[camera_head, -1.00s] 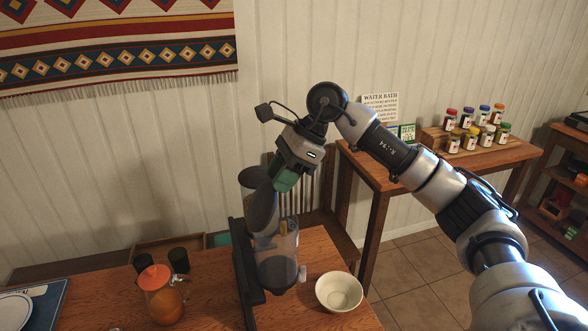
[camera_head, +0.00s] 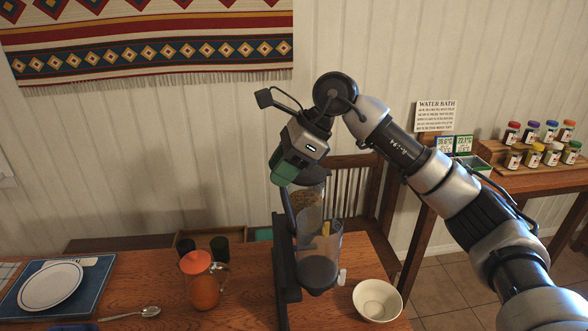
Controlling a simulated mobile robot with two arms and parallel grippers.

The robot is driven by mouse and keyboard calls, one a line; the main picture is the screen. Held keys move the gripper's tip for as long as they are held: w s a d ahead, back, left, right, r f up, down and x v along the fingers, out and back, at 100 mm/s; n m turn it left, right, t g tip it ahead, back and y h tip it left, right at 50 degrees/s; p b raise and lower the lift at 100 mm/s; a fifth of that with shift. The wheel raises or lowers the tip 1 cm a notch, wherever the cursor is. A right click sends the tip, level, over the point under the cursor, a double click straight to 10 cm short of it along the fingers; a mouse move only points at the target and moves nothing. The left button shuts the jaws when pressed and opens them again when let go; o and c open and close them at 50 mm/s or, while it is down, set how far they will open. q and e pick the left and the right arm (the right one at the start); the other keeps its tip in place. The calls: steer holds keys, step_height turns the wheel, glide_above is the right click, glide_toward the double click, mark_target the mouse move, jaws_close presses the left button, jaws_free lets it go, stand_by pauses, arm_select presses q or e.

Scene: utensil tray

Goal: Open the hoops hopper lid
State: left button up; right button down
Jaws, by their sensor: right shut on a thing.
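The cereal dispenser has a dark upright frame (camera_head: 283,275) on the wooden table, with clear hoppers. The near hopper (camera_head: 331,248) is open at the top and dark grey low down. The far hopper (camera_head: 312,196) holds brown pieces and is partly hidden by my gripper. A thin dark lid (camera_head: 288,209) stands steeply tilted at the left of the near hopper, seen nearly edge-on. My right gripper (camera_head: 281,183) is shut on the lid's upper part; its green fingertips hide the contact. I cannot read which hopper is the hoops one. My left gripper is out of view.
A white bowl (camera_head: 378,300) stands right of the dispenser. An orange-lidded jug (camera_head: 202,284) and dark cups (camera_head: 219,247) stand left. A plate (camera_head: 50,287) and spoon (camera_head: 135,314) lie farther left. A chair (camera_head: 360,190) stands behind.

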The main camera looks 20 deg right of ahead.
steer(key=shift+a, duration=0.4)
steer(key=c, duration=1.1)
jaws_free()
steer(key=o, duration=0.4)
steer(key=shift+w+a, duration=0.15)
steer(key=shift+a, duration=0.05)
steer(key=shift+d+r, duration=0.25)
steer(key=shift+d, duration=0.15)
steer(key=b+v, duration=0.2)
steer(key=v, duration=0.8)
steer(key=shift+a, duration=0.15)
